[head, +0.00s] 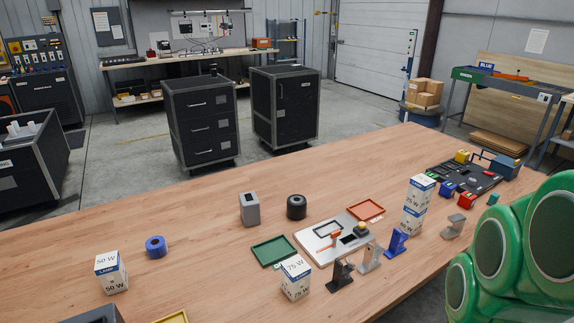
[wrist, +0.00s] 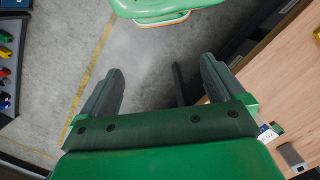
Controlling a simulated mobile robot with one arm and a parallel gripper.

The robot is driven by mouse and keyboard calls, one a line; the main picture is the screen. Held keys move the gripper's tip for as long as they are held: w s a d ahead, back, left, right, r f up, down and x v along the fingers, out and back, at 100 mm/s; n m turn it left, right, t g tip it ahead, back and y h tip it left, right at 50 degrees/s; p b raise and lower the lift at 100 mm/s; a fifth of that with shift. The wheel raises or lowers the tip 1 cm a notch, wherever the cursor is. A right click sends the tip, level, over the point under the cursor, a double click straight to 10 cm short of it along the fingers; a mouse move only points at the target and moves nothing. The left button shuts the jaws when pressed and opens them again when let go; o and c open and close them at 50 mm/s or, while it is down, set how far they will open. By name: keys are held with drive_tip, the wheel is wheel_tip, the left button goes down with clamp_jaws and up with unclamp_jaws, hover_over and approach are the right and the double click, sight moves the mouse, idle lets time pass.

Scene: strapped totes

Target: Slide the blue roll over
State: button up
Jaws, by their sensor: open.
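The blue roll (head: 156,247) stands on the left part of the wooden table (head: 215,212) in the head view, a short ring with a dark hole in its top. A black roll (head: 296,207) stands farther right, beside a grey block. My gripper (wrist: 158,90) shows in the wrist view with its two dark fingers spread wide and nothing between them. It hangs over the grey floor beyond the table's edge, far from the blue roll. The blue roll is not in the wrist view. The head view shows my green arm at the right, but not the fingers.
A lamp box (head: 111,272) stands close to the blue roll, at its lower left. A grey holder (head: 249,209), a green tray (head: 273,251), a white board (head: 328,242) and stacked lamp boxes (head: 417,204) occupy the middle and right. Bare wood lies between the blue roll and grey holder.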

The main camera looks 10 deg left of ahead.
drive_tip(key=w+a+r+n, duration=0.1)
drive_tip(key=w+a+n, duration=0.2)
drive_tip(key=w+a, duration=0.45)
drive_tip(key=w+a+r+n+t+y, duration=0.15)
drive_tip(key=w+a, duration=0.25)
drive_tip(key=w, duration=0.7)
drive_tip(key=w+a+r+n+h, duration=0.1)
drive_tip(key=w+a+r+n, duration=0.15)
drive_tip(key=w+a, duration=0.5)
drive_tip(key=w+a+f+n+y, duration=0.1)
drive_tip(key=w+a+f+n, duration=0.15)
drive_tip(key=w+a, duration=0.5)
drive_tip(key=w+a+f+n+y, duration=0.1)
drive_tip(key=w+a+f+n, duration=0.2)
drive_tip(key=a, duration=0.7)
drive_tip(key=n+g+y, duration=0.1)
drive_tip(key=n+y, duration=0.1)
drive_tip(key=n, duration=0.7)
approach(156, 242)
wheel_tip(156, 242, down, 2)
drive_tip(key=shift+a+f, duration=0.2)
drive_tip(key=shift+a, duration=0.4)
drive_tip(key=shift+f, duration=0.1)
drive_tip(key=shift+x, duration=3.8)
drive_tip(key=shift+s, duration=0.15)
drive_tip(key=shift+c, duration=0.4)
